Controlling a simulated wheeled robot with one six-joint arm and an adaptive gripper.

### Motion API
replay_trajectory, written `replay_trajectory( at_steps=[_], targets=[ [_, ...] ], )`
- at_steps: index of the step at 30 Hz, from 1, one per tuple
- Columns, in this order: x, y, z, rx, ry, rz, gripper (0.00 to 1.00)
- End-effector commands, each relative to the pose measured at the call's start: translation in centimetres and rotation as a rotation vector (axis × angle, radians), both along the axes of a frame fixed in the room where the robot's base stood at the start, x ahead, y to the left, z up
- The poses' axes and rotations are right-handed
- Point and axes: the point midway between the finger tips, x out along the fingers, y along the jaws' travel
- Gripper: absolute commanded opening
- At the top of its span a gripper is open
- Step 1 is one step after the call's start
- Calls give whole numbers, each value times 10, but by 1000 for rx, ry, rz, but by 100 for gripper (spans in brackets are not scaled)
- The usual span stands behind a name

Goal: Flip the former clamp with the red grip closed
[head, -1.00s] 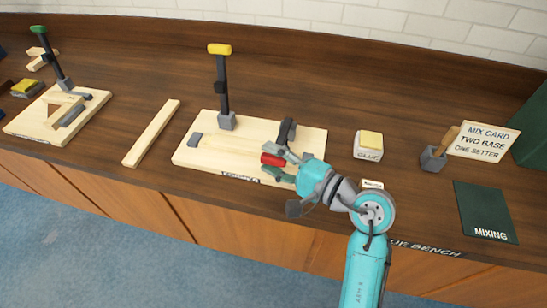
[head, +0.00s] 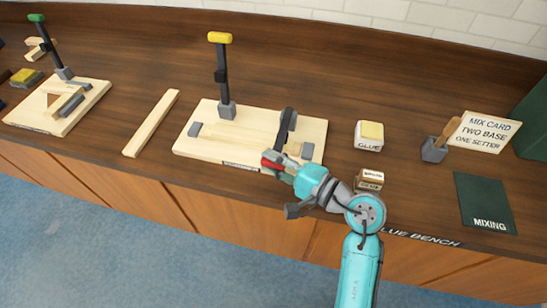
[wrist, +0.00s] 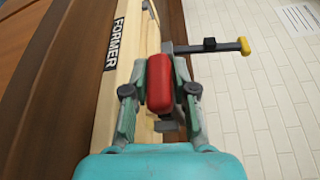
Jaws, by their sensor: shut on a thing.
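The former (head: 205,150) is a pale wooden board with the label FORMER (wrist: 115,44) on its front edge. The clamp with the red grip (head: 271,162) has its black lever (head: 285,128) lying low over the board's right part, tilted toward the front edge. My gripper (head: 278,167) is shut on the red grip; in the wrist view the grip (wrist: 160,88) sits between both fingers. The red clamp's base is partly hidden.
A loose wooden strip (head: 152,122) lies left of the former. A second board (head: 35,118) with a green-grip clamp (head: 37,18) stands far left. A glue tub (head: 368,137), small box (head: 369,180), brush pot (head: 434,150) and green mixing mat (head: 485,207) lie right.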

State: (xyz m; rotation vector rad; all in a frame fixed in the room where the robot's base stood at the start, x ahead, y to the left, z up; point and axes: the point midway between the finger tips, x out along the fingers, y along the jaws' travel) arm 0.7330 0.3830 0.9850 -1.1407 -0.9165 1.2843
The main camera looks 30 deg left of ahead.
Motion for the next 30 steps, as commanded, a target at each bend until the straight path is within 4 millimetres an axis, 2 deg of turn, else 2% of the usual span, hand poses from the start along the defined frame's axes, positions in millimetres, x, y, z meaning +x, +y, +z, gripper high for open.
replay_trajectory(
  at_steps=[1,3,4,12,16,20,30],
  targets=[
    [-1,0,-6,-10,8,2,29],
    [-1,0,-6,-10,8,2,46],
    [-1,0,-5,-10,7,2,48],
    [-1,-1,-3,-6,5,1,48],
    [0,-8,-2,-6,5,-1,48],
    [-2,-26,0,-5,4,-3,48],
    [-9,-91,5,-7,7,-3,48]
  ],
)
